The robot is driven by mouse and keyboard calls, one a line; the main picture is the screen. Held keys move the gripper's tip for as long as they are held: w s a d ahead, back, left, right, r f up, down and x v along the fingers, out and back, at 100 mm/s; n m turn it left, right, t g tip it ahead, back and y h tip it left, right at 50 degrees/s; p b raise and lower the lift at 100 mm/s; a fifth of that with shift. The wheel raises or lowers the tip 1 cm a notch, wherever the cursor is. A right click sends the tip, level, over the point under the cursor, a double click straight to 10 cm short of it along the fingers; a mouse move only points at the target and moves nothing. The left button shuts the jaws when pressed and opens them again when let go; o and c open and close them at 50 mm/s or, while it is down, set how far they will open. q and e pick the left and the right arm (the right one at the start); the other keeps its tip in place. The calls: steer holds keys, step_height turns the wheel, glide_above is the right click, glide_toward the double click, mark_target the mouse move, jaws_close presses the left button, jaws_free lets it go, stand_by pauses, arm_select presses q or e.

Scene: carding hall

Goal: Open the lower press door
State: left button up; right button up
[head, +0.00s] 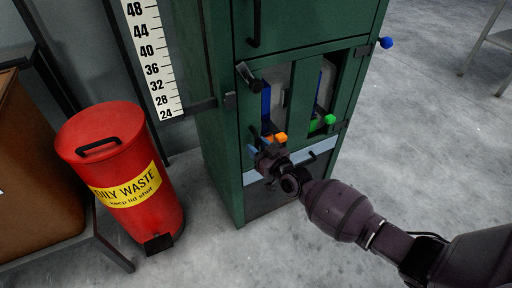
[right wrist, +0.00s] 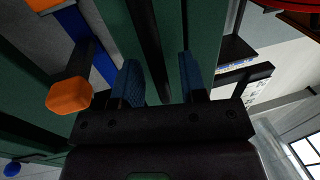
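The green press (head: 215,130) stands upright in the middle of the head view. Its lower door (head: 303,85) has openings with blue strips, and looks shut. An orange knob (head: 280,137) and a green knob (head: 329,120) show on the lower front. My right gripper (head: 262,155) is at the door's lower left, just below and left of the orange knob. In the right wrist view its two blue fingers (right wrist: 160,82) are apart, with a dark vertical bar (right wrist: 147,40) between them in the picture. I cannot tell whether they touch it. My left gripper is not in view.
A red oily waste bin (head: 125,175) stands left of the press, beside a brown box (head: 38,170) on a stand. A white height scale (head: 156,60) is behind. A blue knob (head: 386,42) sticks out at the press's right.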

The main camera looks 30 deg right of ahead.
steer(key=shift+w, duration=0.25)
steer(key=shift+c, duration=0.5)
jaws_close()
steer(key=shift+s, duration=0.25)
